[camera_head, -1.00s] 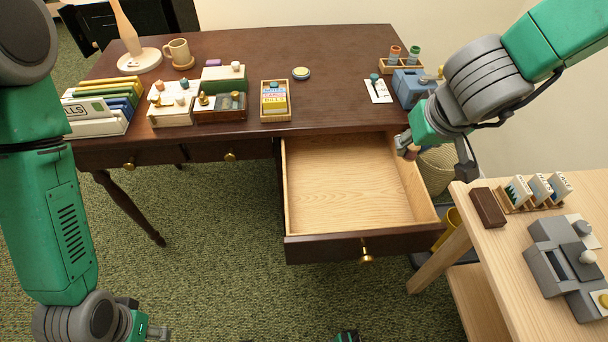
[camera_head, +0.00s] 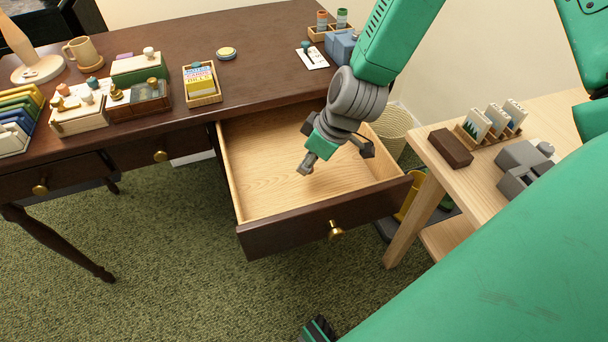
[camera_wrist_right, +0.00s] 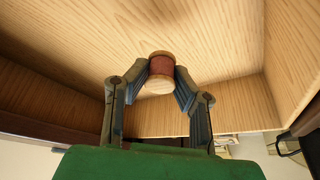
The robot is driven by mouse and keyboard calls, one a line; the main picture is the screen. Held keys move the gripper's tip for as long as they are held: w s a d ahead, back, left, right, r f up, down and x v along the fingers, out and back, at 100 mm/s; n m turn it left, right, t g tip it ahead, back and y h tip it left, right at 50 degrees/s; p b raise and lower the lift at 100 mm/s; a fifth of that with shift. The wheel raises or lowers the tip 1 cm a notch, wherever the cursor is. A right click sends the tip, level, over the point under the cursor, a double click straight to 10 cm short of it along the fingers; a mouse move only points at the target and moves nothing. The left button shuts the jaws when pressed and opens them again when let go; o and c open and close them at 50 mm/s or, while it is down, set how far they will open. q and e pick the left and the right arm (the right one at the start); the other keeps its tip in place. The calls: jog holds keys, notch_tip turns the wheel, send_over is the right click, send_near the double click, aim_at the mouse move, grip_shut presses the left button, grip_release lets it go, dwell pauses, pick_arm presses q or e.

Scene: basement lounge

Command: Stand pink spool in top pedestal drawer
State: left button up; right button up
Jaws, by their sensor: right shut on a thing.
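The top pedestal drawer (camera_head: 290,233) is pulled out from the dark desk, and its pale wooden inside is bare in the head view. My right gripper (camera_head: 307,163) points down over the drawer's opening. In the right wrist view it is shut on the pink spool (camera_wrist_right: 162,68), which looks dull red with pale wooden ends. The spool sits between both fingertips with the drawer's wood behind it. I cannot tell whether it touches the drawer floor. In the head view the fingers hide the spool. My left gripper is not in view.
A small rack with other spools (camera_head: 342,17) and a blue box (camera_head: 341,46) stand at the desk's back right. A card tray (camera_head: 202,98) sits left of the drawer. A pale side table (camera_head: 440,120) and a woven basket (camera_head: 391,128) stand to the right.

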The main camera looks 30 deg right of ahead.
aim_at(303, 184)
notch_tip(303, 184, down, 2)
jog(key=shift+a+f+b, duration=0.15)
jog(key=shift+f+b, duration=0.1)
jog(key=shift+b, duration=0.1)
notch_tip(303, 184, down, 2)
jog(key=shift+f+b, duration=0.25)
jog(key=shift+b, duration=0.25)
jog(key=shift+f, duration=0.35)
jog(key=shift+d, duration=0.25)
jog(key=shift+c, duration=0.3)
jog(key=shift+r, duration=0.1)
jog(key=o, duration=0.8)
jog(key=shift+a, duration=0.15)
